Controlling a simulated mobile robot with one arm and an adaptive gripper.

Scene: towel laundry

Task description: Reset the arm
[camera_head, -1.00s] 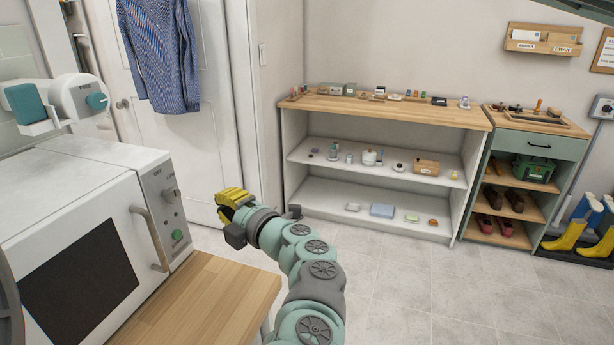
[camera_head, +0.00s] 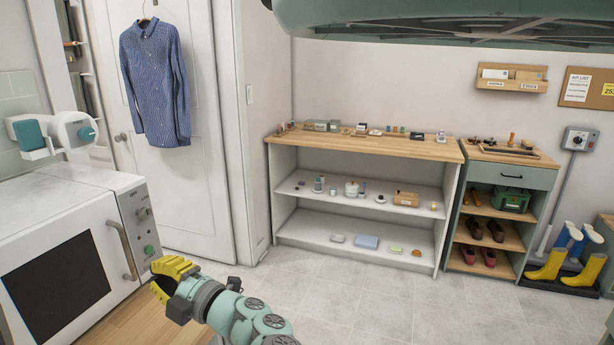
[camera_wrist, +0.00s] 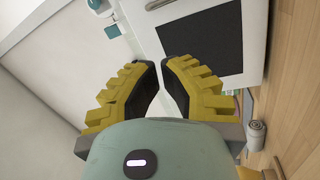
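My gripper (camera_head: 156,278) has yellow fingers and shows at the lower left of the head view, beside the front of the white microwave-like machine and above the wooden counter. In the wrist view my gripper (camera_wrist: 160,67) shows two yellow fingers with black pads. Their tips lean toward each other with a narrow gap, and nothing is between them. The white machine (camera_head: 50,215) has a dark window, a handle and a green button. Its front also shows in the wrist view (camera_wrist: 185,18).
A wooden counter (camera_head: 125,325) lies under the machine. A white shelf (camera_head: 350,232) with small items stands across the room, next to a green cabinet (camera_head: 510,175) and yellow boots (camera_head: 550,266). A blue shirt (camera_head: 155,85) hangs on the door. The tiled floor (camera_head: 370,300) is clear.

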